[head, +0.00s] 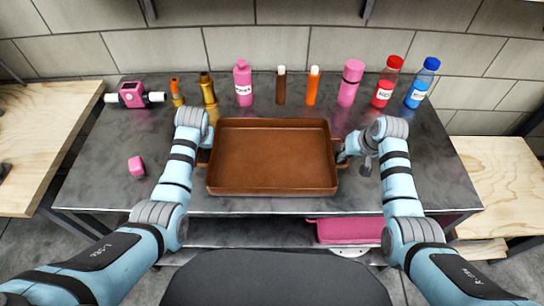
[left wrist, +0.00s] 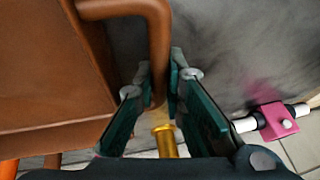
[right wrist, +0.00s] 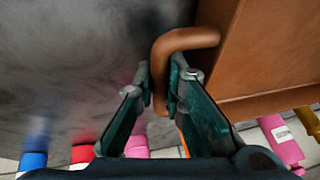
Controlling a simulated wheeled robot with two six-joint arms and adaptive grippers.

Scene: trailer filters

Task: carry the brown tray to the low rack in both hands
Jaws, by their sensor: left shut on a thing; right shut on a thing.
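The brown tray (head: 272,158) lies level on the grey metal table, in the middle near its front edge. It looks empty and has a loop handle at each short side. My left gripper (left wrist: 160,95) is shut on the left handle (left wrist: 157,50) in the left wrist view; in the head view my left arm mostly hides it. My right gripper (right wrist: 160,92) is shut on the right handle (right wrist: 185,40) in the right wrist view. It also shows at the tray's right side in the head view (head: 346,156). The low rack cannot be told for sure.
Several bottles, such as a pink one (head: 243,84) and a blue one (head: 422,84), line the table's back edge. A pink block (head: 136,166) and a pink valve (head: 132,95) lie left. A pink bin (head: 345,231) sits below the table. Wooden surfaces (head: 500,178) flank the table.

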